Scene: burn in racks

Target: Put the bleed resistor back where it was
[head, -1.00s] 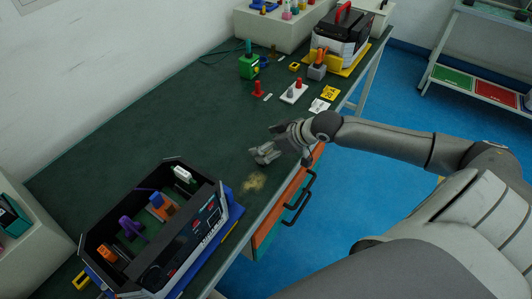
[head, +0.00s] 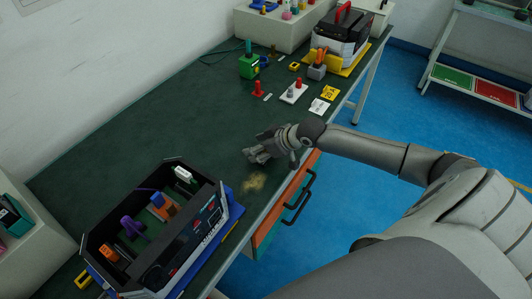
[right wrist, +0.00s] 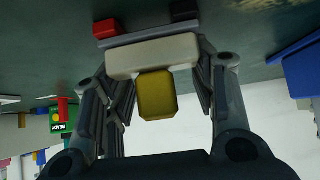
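My right gripper (head: 254,155) hangs over the front half of the green bench, beyond the open black chassis (head: 177,251). In the right wrist view its fingers (right wrist: 155,85) are closed on a cream block with a yellow tab (right wrist: 157,97), which looks like the bleed resistor (right wrist: 150,55). A grey strip with a red and a black piece shows just beyond the block; I cannot tell whether they are joined. The hand hides the block in the head view. The chassis holds a white part (head: 183,174), an orange part (head: 163,206) and a purple part (head: 131,228). My left gripper is not in view.
A second black device (head: 341,38) with a red handle stands at the far end on a yellow mat. Several small parts, including a green block (head: 249,66) and white plate (head: 293,93), lie before it. A tan smudge (head: 254,182) marks the bench edge. The middle bench is clear.

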